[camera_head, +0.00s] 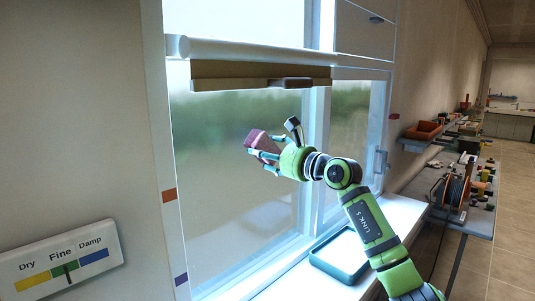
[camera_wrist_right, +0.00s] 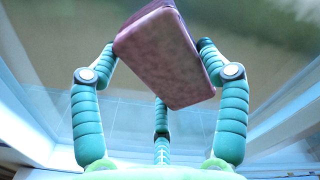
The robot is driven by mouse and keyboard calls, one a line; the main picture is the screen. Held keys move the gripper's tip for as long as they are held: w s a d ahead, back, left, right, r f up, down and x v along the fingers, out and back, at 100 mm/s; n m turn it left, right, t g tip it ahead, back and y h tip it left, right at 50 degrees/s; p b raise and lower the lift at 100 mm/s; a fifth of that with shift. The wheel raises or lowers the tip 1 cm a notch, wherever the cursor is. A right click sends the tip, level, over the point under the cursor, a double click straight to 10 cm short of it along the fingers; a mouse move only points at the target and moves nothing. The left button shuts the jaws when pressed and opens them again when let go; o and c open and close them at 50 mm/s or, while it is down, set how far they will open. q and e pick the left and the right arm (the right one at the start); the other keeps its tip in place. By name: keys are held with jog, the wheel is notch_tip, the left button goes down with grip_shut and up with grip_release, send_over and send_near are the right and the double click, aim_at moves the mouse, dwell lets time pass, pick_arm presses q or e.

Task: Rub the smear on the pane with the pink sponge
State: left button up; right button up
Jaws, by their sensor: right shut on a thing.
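The pink sponge (camera_head: 259,139) is held in my right gripper (camera_head: 266,152) in front of the window pane (camera_head: 225,205). In the right wrist view the sponge (camera_wrist_right: 165,55) is a tilted block pinched between the green segmented fingers of my right gripper (camera_wrist_right: 157,47). The hand is at about mid height of the pane, right of its middle. I cannot tell whether the sponge touches the glass. No clear smear stands out; the pane looks hazy, and the hand and sponge hide part of it. My left gripper is not in view.
A blind rail (camera_head: 230,75) crosses the top of the window. A teal tray (camera_head: 340,255) lies on the white sill (camera_head: 400,213) below my arm. A Dry/Fine/Damp sign (camera_head: 62,260) is at lower left. A cluttered bench (camera_head: 462,190) stands at right.

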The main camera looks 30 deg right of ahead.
jog(key=shift+p+x, duration=0.5)
jog(key=shift+x, duration=0.45)
